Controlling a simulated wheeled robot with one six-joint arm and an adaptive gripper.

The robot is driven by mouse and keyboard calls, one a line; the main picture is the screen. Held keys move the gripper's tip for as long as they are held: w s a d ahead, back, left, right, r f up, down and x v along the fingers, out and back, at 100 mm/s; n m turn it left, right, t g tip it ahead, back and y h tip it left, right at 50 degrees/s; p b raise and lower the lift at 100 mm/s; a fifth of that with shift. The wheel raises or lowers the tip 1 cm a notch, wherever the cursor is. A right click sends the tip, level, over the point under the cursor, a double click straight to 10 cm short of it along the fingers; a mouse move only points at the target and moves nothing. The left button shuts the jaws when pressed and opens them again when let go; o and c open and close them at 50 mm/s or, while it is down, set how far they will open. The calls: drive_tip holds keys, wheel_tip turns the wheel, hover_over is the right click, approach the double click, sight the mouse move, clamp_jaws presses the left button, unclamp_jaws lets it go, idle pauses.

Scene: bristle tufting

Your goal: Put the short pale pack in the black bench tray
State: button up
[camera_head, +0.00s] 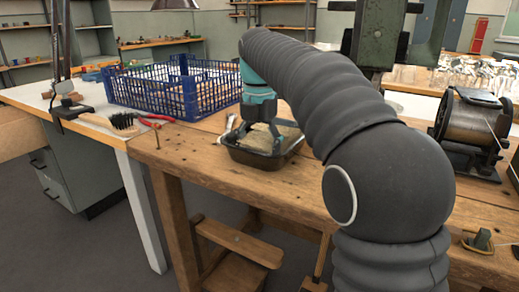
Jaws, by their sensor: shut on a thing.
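The black bench tray (258,161) sits on the wooden bench near its front edge, below my gripper. A pale, greyish-tan bristly mass (284,134) shows inside the tray's rim. My teal and dark gripper (258,137) points down into the tray, with its fingers at the level of the pale material. It is shut on the short pale pack, which is small here and partly hidden by the fingers. I cannot tell the pack's edges from other pale stuff in the tray, nor whether it touches the tray floor.
A blue crate (146,91) with wooden pieces stands left behind the tray. A brush (110,122) and red pliers (153,118) lie on the left. A wire spool machine (470,130) stands on the right. Bare bench lies before the tray.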

sight(259, 142)
drive_tip(key=o, duration=1)
wheel_tip(259, 142, up, 12)
drive_tip(key=p, duration=0.4)
drive_tip(key=shift+r, duration=0.1)
